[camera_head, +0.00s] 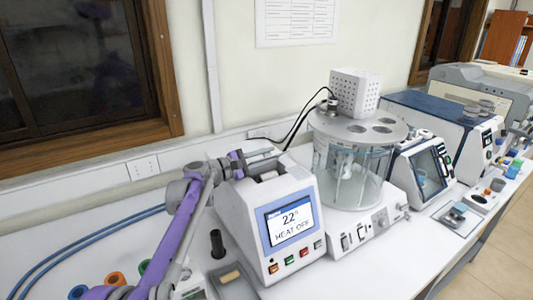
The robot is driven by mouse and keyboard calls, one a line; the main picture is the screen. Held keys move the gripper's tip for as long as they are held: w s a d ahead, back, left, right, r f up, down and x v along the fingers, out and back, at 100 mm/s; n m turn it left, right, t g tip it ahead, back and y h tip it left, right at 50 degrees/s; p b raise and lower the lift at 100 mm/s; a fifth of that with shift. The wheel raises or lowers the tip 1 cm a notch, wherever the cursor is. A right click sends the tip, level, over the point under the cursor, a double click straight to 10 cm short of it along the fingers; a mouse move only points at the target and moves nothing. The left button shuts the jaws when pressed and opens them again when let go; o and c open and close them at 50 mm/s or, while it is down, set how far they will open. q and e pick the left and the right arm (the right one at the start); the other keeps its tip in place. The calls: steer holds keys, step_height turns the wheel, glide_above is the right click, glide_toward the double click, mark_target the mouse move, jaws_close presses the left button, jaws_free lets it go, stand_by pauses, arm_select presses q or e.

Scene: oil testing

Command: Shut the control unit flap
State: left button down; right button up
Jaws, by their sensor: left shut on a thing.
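The white control unit (270,225) stands on the bench in the head view, with a lit screen (289,220) reading 22° and HEAT OFF. Its top back part is partly hidden by my left gripper (238,164). This gripper is at the unit's upper left rear edge, shut on what looks like the control unit flap (262,166). The flap is small in view, and its exact angle is hard to tell. My right gripper is not in view.
A glass bath (352,172) with a grey round lid and a perforated white box (356,92) stands right of the unit. A black cylinder (217,243) stands close to its left. Blue hoses (95,238) lie at left.

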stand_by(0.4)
arm_select(q)
steer(key=c, duration=0.8)
jaws_free()
steer(key=shift+d, duration=0.1)
steer(key=b+v, duration=0.1)
steer(key=v, duration=0.8)
steer(key=shift+s+a+f, duration=0.1)
steer(key=shift+s+a, duration=0.15)
steer(key=shift+a, duration=0.05)
steer(key=shift+s+a+b, duration=0.25)
steer(key=shift+a+b, duration=0.05)
steer(key=shift+a, duration=0.15)
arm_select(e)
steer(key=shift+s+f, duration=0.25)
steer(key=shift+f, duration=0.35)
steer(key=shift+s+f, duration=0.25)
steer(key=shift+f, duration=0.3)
